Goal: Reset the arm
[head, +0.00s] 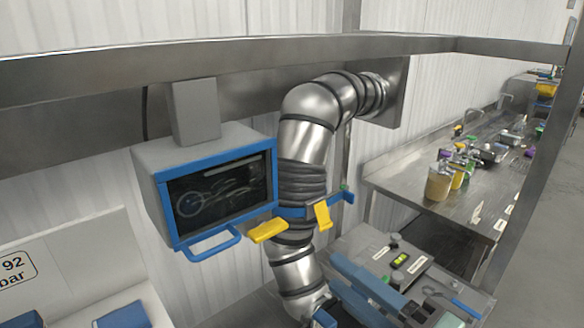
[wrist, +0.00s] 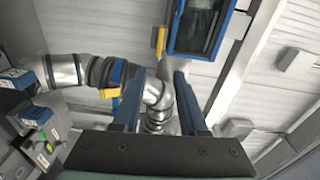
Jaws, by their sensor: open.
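My gripper (wrist: 157,76) shows at the bottom of the wrist view. Its two dark blue fingers stand apart, with a dark mounting plate below them. Nothing is held between them. A silver jointed tube with black rings shows in the gap, beyond the fingers; I cannot tell how far off it is. I cannot pick out my gripper for certain in the head view.
In the head view, a blue-framed screen (head: 222,190) hangs left of the silver tube (head: 308,135). A steel beam (head: 230,55) crosses above. Yellow pieces (head: 322,215) sit near the tube. A steel bench (head: 385,180) with jars (head: 439,182) stands right.

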